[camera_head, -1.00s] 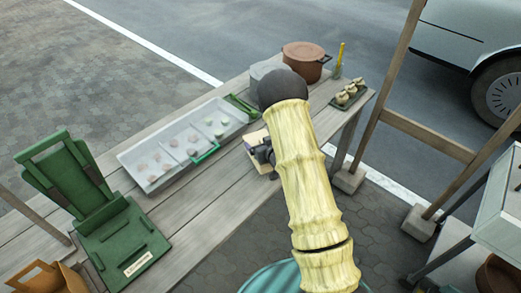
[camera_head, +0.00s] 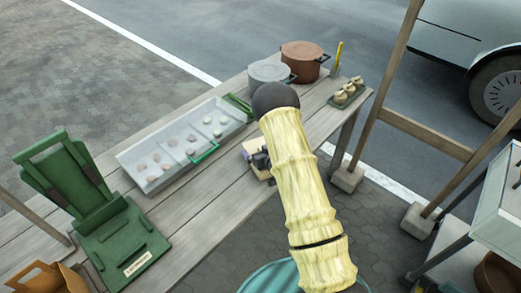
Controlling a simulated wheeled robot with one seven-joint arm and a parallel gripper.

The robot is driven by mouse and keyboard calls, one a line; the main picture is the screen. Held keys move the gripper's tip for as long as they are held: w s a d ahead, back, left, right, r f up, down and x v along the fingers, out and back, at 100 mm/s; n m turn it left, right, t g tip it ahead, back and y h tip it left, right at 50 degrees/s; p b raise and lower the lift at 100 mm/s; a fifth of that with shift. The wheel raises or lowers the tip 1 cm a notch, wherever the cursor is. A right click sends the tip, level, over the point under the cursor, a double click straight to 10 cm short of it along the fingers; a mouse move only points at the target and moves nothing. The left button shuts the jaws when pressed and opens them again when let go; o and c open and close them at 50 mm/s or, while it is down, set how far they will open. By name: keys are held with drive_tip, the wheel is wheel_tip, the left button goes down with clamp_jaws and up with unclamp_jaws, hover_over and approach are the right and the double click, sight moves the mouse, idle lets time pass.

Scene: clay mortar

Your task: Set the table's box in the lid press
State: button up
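The green lid press (camera_head: 118,236) stands at the left end of the wooden table, with its hinged upper part (camera_head: 68,176) tilted up and back. A small pale tan box (camera_head: 249,146) sits near the table's front edge, right of the white tray. My gripper (camera_head: 261,161) is dark and small, right at this box and partly over it. My pale yellow arm hides part of this spot. I cannot tell whether the fingers are open or shut, or whether they touch the box.
The white tray (camera_head: 126,158) with several small round pieces and green tongs (camera_head: 204,153) lies between press and box. A grey pot (camera_head: 268,72), a brown pot (camera_head: 303,57) and a small dark tray of buns (camera_head: 349,93) stand at the far end. A brown paper bag (camera_head: 42,278) is front left.

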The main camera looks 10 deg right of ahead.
drive_tip(key=shift+s+r, duration=0.1)
drive_tip(key=shift+r, duration=0.05)
drive_tip(key=b+v, duration=0.2)
drive_tip(key=v, duration=0.9)
drive_tip(key=shift+s, duration=0.4)
drive_tip(key=shift+d+r, duration=0.1)
drive_tip(key=shift+r, duration=0.1)
drive_tip(key=s+a+r+m+g+h, duration=0.1)
drive_tip(key=s+r+g, duration=0.4)
drive_tip(key=s, duration=0.4)
drive_tip(key=s+a+r+m+g+h, duration=0.1)
drive_tip(key=s+r+g, duration=0.4)
drive_tip(key=s, duration=0.5)
wheel_tip(320, 180, up, 3)
drive_tip(key=shift+s+f+m+h, duration=0.15)
drive_tip(key=shift+s+m+h, duration=0.2)
drive_tip(key=shift+h, duration=0.25)
